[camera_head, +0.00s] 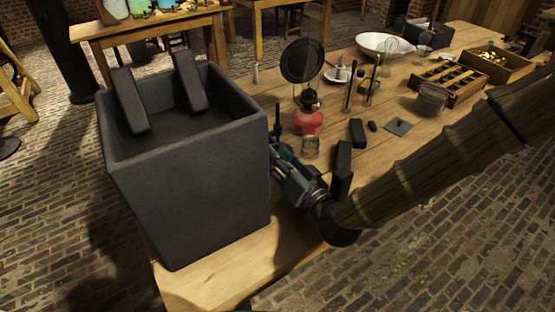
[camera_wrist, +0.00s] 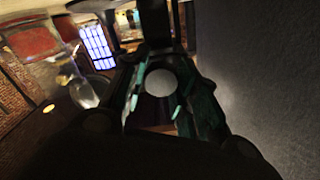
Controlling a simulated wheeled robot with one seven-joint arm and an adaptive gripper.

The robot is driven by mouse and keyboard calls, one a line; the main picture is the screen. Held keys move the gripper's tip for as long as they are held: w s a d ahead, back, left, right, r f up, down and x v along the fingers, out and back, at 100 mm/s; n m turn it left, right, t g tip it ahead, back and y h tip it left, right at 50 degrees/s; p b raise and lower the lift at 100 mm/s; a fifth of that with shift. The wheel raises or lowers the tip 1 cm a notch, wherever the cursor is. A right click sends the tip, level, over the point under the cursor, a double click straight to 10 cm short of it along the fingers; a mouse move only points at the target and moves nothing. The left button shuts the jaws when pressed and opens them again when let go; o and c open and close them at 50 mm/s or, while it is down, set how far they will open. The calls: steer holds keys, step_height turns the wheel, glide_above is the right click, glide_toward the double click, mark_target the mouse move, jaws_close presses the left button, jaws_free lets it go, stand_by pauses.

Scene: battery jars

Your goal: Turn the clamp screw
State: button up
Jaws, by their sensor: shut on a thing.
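A large dark grey jar (camera_head: 190,190) stands at the table's near left end, with two dark slabs (camera_head: 130,100) leaning inside it. My gripper (camera_head: 277,152) is low against the jar's right side. A dark upright piece (camera_head: 277,118), which looks like part of a clamp, rises just behind the fingers. In the wrist view my gripper (camera_wrist: 158,98) has its teal-edged fingers closed around a pale round end, which I take for the clamp screw (camera_wrist: 160,82). A dark bar (camera_wrist: 154,22) stands beyond it. The screw is hidden in the head view.
The jar wall (camera_wrist: 270,70) fills the right of the wrist view, very close. A red-based lamp (camera_head: 308,122), black blocks (camera_head: 343,158) and a wooden rack (camera_head: 450,82) stand along the table (camera_head: 225,290). The near table corner is bare.

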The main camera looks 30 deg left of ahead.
stand_by(0.4)
steer(key=o, duration=1)
steer(key=shift+d, duration=0.1)
steer(key=v, duration=1.2)
steer(key=shift+f, duration=0.1)
